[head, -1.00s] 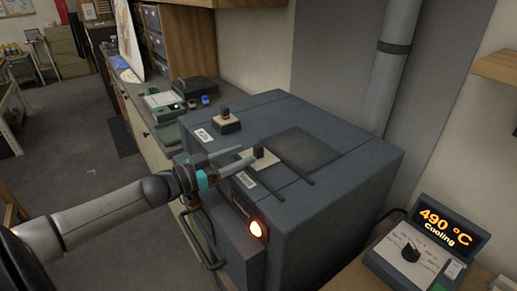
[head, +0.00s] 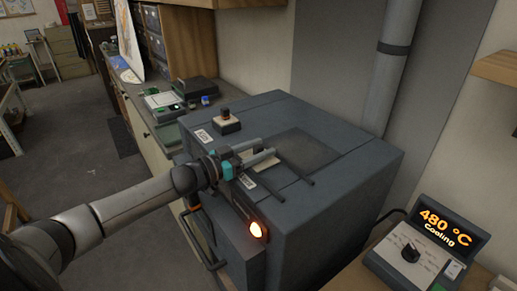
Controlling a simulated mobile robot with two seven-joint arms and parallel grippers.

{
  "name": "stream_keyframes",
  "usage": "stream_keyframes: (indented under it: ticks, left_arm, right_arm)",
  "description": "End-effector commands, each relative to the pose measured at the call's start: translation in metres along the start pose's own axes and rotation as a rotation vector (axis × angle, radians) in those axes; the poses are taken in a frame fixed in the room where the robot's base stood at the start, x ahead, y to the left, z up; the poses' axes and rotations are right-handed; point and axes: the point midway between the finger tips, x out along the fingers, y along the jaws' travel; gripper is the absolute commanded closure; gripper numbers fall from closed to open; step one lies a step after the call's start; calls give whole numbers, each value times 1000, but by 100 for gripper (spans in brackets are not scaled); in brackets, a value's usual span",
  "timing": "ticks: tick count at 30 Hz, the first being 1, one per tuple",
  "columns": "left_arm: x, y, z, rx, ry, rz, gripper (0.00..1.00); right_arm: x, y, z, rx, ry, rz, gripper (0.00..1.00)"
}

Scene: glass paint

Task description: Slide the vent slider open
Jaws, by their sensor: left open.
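The vent slider (head: 252,154) is a pale plate with a dark knob on top of the grey kiln (head: 330,205), running between two dark rails beside a small white label (head: 247,181). My left gripper (head: 267,149) reaches in from the left, low over the slider. Its two grey fingers are apart and lie along the plate, one on either side of where the knob stands. The fingers hide the knob and most of the plate. I cannot tell whether they touch it. My right gripper is not in view.
A second dark knob on a pale base (head: 227,123) stands behind on the kiln top. A controller (head: 425,248) at the right reads 480 °C, Cooling.

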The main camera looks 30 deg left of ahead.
Motion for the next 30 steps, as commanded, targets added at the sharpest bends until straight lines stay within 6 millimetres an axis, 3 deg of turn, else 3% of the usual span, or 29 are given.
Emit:
stream_keyframes:
  ticks: [2,17,30]
  left_arm:
    - [0,0,0,0,0,0,44]
    - [0,0,0,0,0,0,100]
    - [0,0,0,0,0,0,100]
  right_arm:
    - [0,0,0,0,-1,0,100]
    - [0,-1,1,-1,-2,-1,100]
    - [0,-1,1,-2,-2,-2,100]
